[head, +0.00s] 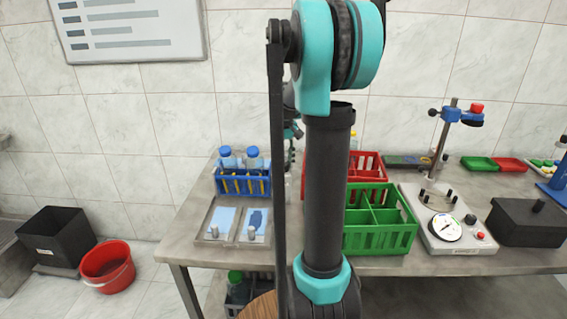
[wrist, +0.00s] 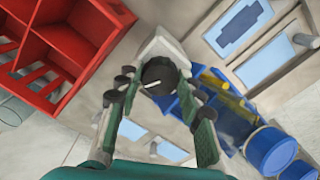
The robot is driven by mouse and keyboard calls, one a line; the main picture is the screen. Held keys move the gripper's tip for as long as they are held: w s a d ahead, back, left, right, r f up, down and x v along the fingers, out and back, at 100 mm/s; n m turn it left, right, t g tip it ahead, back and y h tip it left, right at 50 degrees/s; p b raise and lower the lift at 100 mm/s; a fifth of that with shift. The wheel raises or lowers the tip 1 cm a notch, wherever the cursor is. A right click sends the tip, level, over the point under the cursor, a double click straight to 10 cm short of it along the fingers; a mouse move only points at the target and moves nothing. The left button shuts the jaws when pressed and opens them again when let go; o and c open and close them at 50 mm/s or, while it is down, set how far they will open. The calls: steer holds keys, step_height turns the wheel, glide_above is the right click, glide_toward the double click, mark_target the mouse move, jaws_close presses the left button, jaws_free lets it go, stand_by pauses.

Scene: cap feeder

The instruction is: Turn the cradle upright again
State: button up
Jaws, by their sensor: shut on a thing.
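In the wrist view my gripper (wrist: 158,88) is closed around a dark round knob with a white mark (wrist: 160,74). The knob sits at the end of a pale grey body (wrist: 162,46), which may be the cradle; I cannot tell its full shape or tilt. It shows beside the blue rack (wrist: 187,100), between that rack and the red crate (wrist: 62,40). In the head view my arm covers the middle of the bench, and part of my gripper (head: 293,131) shows behind it near the blue rack (head: 243,186). The held thing is hidden there.
The blue rack holds blue-capped bottles (head: 253,157). Trays with blue panels (head: 217,222) lie in front. A green crate (head: 380,240) and a red crate (head: 368,165) stand mid-bench. A dial device (head: 462,246) and a black box (head: 520,236) stand at right.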

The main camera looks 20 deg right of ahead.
mark_target(283, 163)
steer(key=n, duration=0.5)
steer(key=shift+n, duration=0.3)
stand_by(0.4)
steer(key=o, duration=1.2)
steer(key=shift+c, duration=0.2)
step_height(283, 163, up, 12)
